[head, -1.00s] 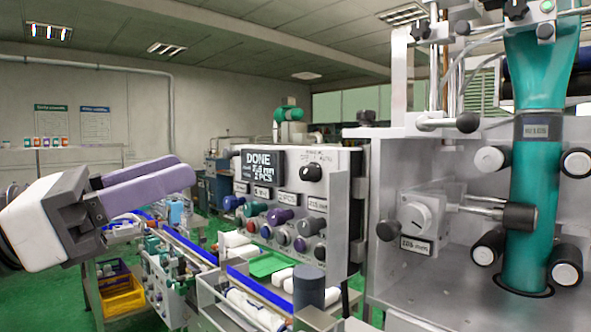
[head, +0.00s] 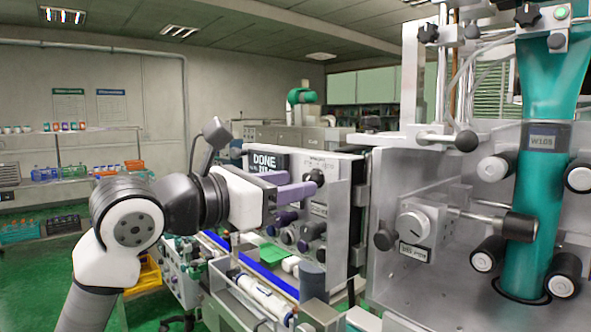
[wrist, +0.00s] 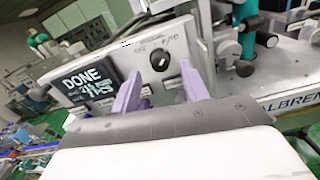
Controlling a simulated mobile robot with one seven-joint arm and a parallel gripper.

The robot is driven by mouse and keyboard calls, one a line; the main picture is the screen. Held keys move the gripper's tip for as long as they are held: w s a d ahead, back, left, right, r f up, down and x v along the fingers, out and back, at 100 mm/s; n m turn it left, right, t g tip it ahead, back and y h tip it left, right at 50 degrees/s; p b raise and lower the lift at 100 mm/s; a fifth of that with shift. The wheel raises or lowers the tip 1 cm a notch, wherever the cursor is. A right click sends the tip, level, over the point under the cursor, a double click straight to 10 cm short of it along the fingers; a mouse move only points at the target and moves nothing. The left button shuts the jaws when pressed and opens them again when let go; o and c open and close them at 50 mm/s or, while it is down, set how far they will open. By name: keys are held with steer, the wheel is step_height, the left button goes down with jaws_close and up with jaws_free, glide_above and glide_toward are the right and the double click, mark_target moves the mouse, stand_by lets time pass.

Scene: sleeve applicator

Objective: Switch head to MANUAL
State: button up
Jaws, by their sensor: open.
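The control panel (head: 345,172) is a light box with a dark screen (head: 268,163) reading DONE at its left. A black selector knob (head: 316,176) sits right of the screen, partly behind my fingers. In the wrist view the knob (wrist: 160,63) shows whole, with a white pointer mark and small labels above it that I cannot read. My gripper (head: 305,184) is open and empty, its two purple fingers pointing at the panel. In the wrist view the gripper (wrist: 162,76) has its fingertips on either side of and slightly below the knob; contact cannot be told.
Several coloured knobs sit low on the panel, partly hidden by my gripper.

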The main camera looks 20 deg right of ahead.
steer(key=shift+x, duration=1)
jaws_close()
